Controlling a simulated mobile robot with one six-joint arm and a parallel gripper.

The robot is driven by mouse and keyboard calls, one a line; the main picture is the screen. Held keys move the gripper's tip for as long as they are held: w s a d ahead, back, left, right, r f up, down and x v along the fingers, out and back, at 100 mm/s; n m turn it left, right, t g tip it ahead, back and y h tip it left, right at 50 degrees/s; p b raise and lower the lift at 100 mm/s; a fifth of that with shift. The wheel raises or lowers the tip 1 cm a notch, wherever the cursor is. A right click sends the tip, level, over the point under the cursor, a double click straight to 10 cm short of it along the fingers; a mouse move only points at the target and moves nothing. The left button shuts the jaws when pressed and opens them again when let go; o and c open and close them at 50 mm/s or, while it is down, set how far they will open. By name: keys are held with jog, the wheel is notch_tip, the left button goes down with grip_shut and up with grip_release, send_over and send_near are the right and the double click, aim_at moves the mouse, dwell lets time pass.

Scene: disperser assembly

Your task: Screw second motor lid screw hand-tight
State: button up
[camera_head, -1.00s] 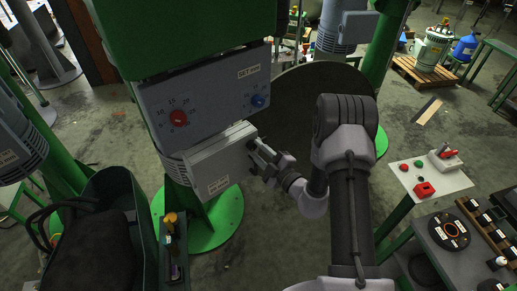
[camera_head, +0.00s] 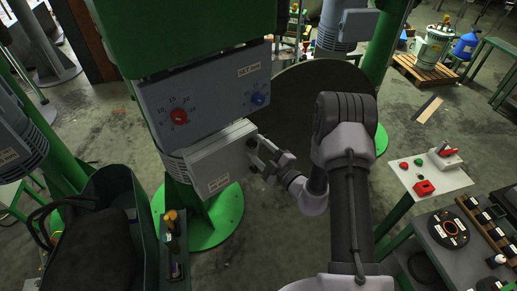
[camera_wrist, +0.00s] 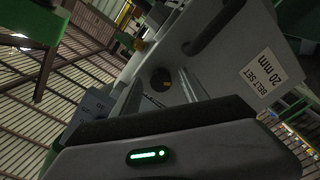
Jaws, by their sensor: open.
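The grey motor lid (camera_head: 212,163) is a box-like cover with a small label on its front, below the dial panel in the head view. My gripper (camera_head: 257,153) is at the lid's right end, with its fingers pointing at it. In the wrist view my gripper (camera_wrist: 165,92) is open, its fingers on either side of a dark round spot (camera_wrist: 161,78) with a brownish centre. This may be the screw, but it is too dark to be sure. I cannot tell whether the fingers touch it.
The dial panel (camera_head: 205,95) with red and blue knobs hangs just above. A green bin (camera_head: 112,190) with a dark bag stands at left, beside a narrow tray (camera_head: 174,250). A control stand (camera_head: 425,180) is at right.

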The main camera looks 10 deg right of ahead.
jog(key=b+v, duration=0.4)
jog(key=v, duration=1.3)
jog(key=shift+s, duration=0.25)
jog(key=shift+d, duration=0.15)
